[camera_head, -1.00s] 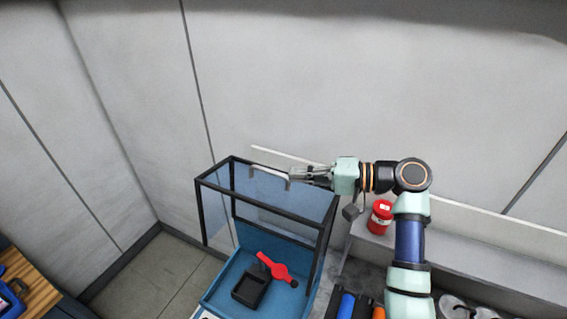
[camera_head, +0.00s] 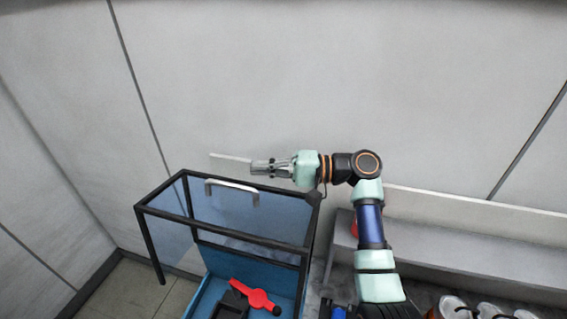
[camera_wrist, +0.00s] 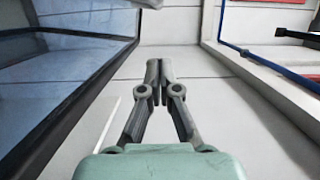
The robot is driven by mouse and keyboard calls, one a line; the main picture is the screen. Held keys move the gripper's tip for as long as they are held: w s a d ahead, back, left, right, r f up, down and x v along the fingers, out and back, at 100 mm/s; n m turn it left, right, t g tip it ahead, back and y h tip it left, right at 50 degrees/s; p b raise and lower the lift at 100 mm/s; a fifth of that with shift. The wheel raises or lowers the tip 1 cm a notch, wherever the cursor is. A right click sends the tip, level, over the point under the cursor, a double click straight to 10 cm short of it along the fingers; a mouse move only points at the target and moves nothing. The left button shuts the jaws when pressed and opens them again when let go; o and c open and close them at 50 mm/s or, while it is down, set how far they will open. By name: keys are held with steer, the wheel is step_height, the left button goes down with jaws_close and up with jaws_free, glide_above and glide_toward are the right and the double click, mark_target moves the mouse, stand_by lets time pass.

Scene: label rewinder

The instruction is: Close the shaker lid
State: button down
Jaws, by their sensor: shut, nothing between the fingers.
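The shaker is a blue box with a black-framed lid (camera_head: 150,205) of clear panels. The lid's frame stands high above the blue base (camera_head: 212,291); its exact angle is hard to tell. A pale bar handle (camera_head: 231,186) sits on the lid's upper part. My gripper (camera_head: 253,167) is shut and empty, pointing left, just above the handle's right end in the head view and seemingly apart from it. In the wrist view my closed fingertips (camera_wrist: 158,68) show against the pale wall, with the lid's dark-framed panel (camera_wrist: 70,75) to the left.
A red clamp-like part (camera_head: 250,296) and a black tray (camera_head: 231,306) lie inside the blue base. A red container (camera_head: 354,229) is mostly hidden behind my arm. The wall is close behind.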

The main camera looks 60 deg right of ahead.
steer(key=shift+x, duration=1.05)
steer(key=a, duration=0.1)
steer(key=s+a+p, duration=0.1)
steer(key=a+p, duration=0.1)
steer(key=shift+s+a, duration=0.25)
steer(key=shift+s, duration=0.05)
steer(key=shift+a, duration=0.1)
